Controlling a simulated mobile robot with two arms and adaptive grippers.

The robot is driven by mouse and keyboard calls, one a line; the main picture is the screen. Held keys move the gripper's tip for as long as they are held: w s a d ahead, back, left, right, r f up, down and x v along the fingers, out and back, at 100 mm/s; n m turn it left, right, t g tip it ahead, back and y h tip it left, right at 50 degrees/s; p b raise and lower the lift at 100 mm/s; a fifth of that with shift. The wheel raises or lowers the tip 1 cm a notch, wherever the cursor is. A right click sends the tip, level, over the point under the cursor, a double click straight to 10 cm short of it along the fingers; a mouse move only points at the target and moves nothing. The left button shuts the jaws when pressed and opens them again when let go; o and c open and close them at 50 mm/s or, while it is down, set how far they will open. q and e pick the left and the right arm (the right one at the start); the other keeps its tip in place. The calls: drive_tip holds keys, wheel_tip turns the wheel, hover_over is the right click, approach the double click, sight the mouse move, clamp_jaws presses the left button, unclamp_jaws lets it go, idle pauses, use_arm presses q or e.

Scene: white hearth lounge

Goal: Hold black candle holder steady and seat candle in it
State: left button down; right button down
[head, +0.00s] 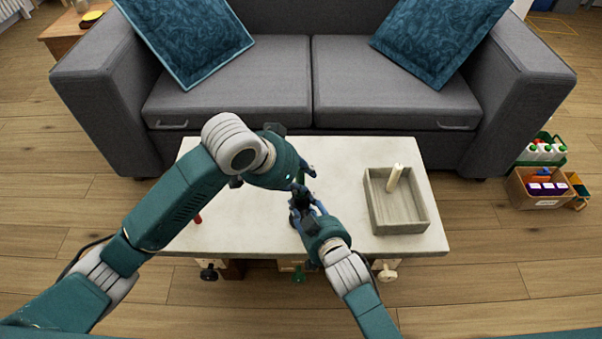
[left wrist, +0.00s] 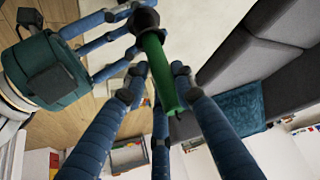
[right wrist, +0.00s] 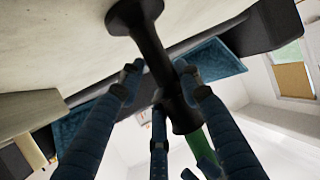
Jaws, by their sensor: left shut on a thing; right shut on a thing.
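The black candle holder (head: 302,198) stands over the middle of the light table, its base toward the tabletop in the right wrist view (right wrist: 152,45). My right gripper (head: 305,212) is shut on it, with fingers around its upper stem. The green candle (left wrist: 160,72) is in my left gripper (head: 303,178), whose fingers are shut around it above the holder. In the left wrist view the candle's lower end meets the holder's cup (left wrist: 146,20). In the right wrist view the candle (right wrist: 199,143) lines up closely with the cup; how deep it sits cannot be told.
A grey wooden tray (head: 400,228) with a cream candle (head: 395,177) stands on the table (head: 255,235) at right. A red object (head: 197,218) lies at left, partly hidden by my left arm. A grey sofa (head: 375,85) stands behind the table.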

use_arm(q)
drive_tip(key=shift+f, duration=1.35)
use_arm(e)
drive_tip(key=shift+r, duration=0.15)
use_arm(q)
drive_tip(key=c, duration=1.3)
unclamp_jaws()
drive_tip(key=shift+c, duration=0.2)
drive_tip(key=v, duration=1.2)
use_arm(e)
drive_tip(key=c, duration=1.1)
unclamp_jaws()
